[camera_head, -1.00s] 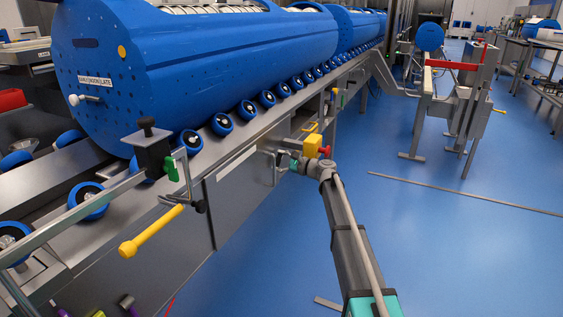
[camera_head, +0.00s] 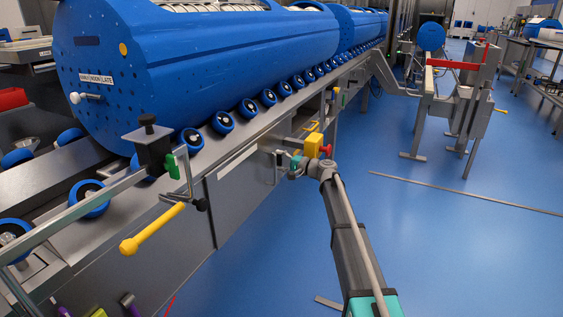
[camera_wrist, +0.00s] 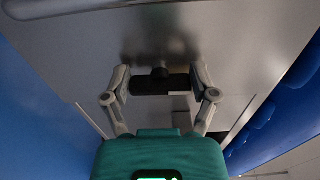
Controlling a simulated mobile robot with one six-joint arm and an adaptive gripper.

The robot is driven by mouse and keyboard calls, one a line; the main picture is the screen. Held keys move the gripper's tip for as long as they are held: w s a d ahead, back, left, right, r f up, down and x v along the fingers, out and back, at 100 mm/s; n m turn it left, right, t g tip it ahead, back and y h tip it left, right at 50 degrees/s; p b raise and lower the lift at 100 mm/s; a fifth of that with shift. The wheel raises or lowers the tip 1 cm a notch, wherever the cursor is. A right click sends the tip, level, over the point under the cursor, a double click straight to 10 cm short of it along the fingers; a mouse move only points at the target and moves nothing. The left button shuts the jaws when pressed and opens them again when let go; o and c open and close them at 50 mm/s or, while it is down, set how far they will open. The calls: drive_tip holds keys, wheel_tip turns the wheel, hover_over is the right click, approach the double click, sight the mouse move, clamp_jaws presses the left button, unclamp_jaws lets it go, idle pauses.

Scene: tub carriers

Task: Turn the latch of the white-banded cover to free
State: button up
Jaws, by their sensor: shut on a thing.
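My gripper (camera_wrist: 161,85) is shut on a dark latch (camera_wrist: 160,88), a short bar with a round knob behind it, on a grey metal panel. One finger is on each end of the bar in the wrist view. In the head view my gripper (camera_head: 281,161) is at the side of the roller line, and the latch cannot be made out there. A pale band (camera_head: 237,161) runs along the top of a grey cover left of my gripper. A pale strip (camera_wrist: 89,119) also shows at lower left in the wrist view. The latch's exact angle is hard to tell.
A yellow box (camera_head: 314,144) with a red button is close beside my wrist. A yellow-handled crank (camera_head: 152,228) sticks out at front left. A large blue drum (camera_head: 190,70) lies on the rollers. Open blue floor (camera_head: 450,250) is to the right.

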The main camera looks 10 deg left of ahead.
drive_tip(key=shift+s+a+n, duration=0.15)
drive_tip(key=shift+s+n, duration=0.05)
drive_tip(key=shift+n, duration=0.1)
drive_tip(key=o, duration=0.9)
drive_tip(key=shift+o, duration=0.5)
drive_tip(key=shift+w, duration=0.1)
drive_tip(key=v, duration=1.2)
